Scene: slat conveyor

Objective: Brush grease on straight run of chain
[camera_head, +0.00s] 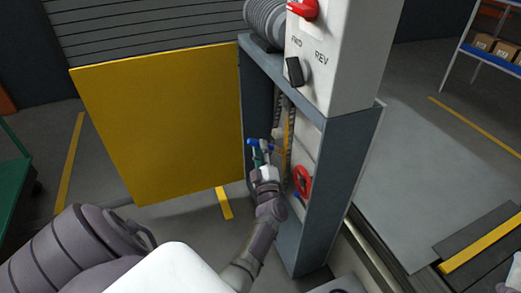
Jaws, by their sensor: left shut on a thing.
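The chain (279,124) shows as a dark vertical run inside the narrow open cabinet (346,165). An orange-yellow vertical strip (288,130) stands beside it. My left gripper (264,152) is at the cabinet opening, in front of the lower part of the chain. It is shut on a small tool, seemingly the grease brush, with a blue end (252,143) sticking out to the left. The gripper hides most of the tool. I cannot tell whether its bristles touch the chain. My right gripper is out of view.
A yellow door panel (160,125) stands open left of the cabinet. A control box (338,60) with a red knob and a black FWD/REV switch sits on top, by a grey motor (265,18). A red round part (303,180) is low inside the cabinet.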

